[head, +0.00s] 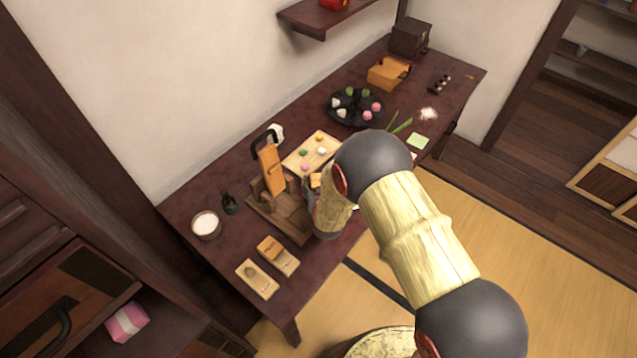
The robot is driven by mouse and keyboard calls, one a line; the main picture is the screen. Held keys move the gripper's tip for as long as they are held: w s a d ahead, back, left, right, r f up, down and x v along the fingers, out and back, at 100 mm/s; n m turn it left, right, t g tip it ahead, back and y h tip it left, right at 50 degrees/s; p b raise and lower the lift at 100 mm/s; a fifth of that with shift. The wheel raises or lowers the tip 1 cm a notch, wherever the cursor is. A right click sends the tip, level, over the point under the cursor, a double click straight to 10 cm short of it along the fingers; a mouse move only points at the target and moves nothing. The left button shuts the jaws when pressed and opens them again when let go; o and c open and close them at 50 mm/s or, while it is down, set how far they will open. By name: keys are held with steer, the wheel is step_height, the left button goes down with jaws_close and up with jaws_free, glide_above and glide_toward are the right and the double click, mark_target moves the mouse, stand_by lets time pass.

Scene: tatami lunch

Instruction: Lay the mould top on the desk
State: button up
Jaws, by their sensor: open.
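On the dark desk (185,205), two pale wooden mould pieces lie side by side near the front left corner. One piece (257,280) has a dark round hollow. The other (287,265) carries a small orange-brown block (270,248) at its far end. I cannot tell for sure which part is the mould top. My gripper (309,188) is mostly hidden by my wrist, beside the wooden press stand, to the right of and beyond the mould pieces. Its jaws are open; I see nothing clearly held, though the view between them is poor.
A wooden stand with an upright orange board (271,170) rises close to my gripper. A bowl of white powder (206,224) and a small dark bottle (230,204) stand left. Behind are a board with sweets (296,161) and a black plate (341,118).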

steer(key=shift+r, duration=0.1)
steer(key=shift+r+p, duration=0.3)
steer(key=shift+p, duration=0.1)
steer(key=p+v, duration=0.3)
steer(key=v, duration=0.9)
steer(key=shift+r, duration=0.2)
steer(key=s+d+r+g, duration=0.1)
steer(key=d+r+g, duration=0.15)
steer(key=r, duration=0.85)
steer(key=d+r+g, duration=0.1)
steer(key=d+r, duration=0.3)
steer(key=r, duration=0.7)
steer(key=s+d+r+g, duration=0.1)
steer(key=s+d+r, duration=0.3)
steer(key=s, duration=0.4)
steer(key=s+d+r+m+g+h, duration=0.1)
steer(key=s+d+r, duration=0.3)
steer(key=s, duration=0.5)
steer(key=s+d+r+g, duration=0.1)
steer(key=s+d+r, duration=0.3)
steer(key=s, duration=0.4)
steer(key=shift+s+d+r, duration=0.2)
steer(key=shift+d+r, duration=0.15)
steer(key=shift+r, duration=0.3)
